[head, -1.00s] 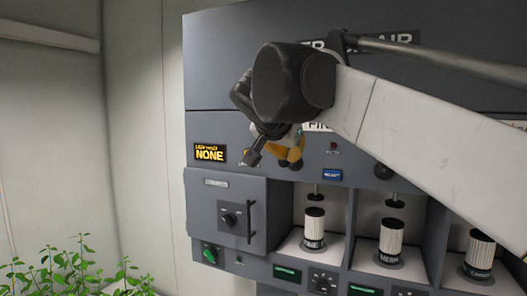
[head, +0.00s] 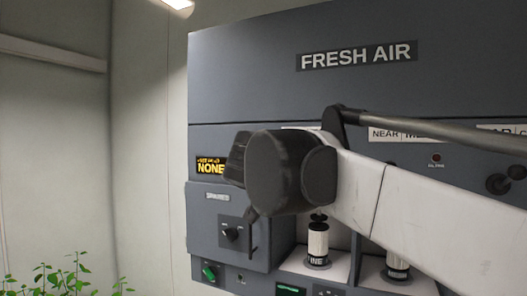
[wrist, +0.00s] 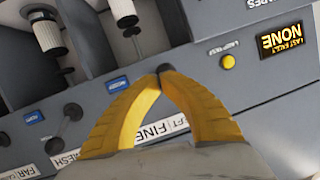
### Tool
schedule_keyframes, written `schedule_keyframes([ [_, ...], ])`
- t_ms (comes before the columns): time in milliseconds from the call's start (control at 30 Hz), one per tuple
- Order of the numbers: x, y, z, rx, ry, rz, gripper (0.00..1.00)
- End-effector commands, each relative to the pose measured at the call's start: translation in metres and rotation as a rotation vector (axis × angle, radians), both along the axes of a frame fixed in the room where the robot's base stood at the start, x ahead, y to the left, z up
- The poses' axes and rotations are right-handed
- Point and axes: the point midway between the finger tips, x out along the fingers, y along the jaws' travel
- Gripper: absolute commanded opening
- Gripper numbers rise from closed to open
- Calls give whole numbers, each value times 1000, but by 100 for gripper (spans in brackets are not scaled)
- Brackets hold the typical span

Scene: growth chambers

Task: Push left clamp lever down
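In the head view, my black wrist hides the gripper and the left lever.
A yellow button (wrist: 228,62) and the "NONE" fault sign (wrist: 282,40) are nearby. Another knobbed lever (wrist: 72,112) sits between blue buttons (wrist: 118,85). White filter cartridges (head: 318,243) stand in bays below. A cabinet door (head: 212,255) is at left, with plants (head: 65,283) lower left.

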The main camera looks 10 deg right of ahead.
Motion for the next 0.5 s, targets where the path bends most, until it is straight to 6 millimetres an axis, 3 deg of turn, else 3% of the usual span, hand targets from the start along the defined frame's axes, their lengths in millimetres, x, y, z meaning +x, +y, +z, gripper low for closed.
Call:
schedule_keyframes([
  [500, 0, -1, -8, 0, 0, 0, 0],
])
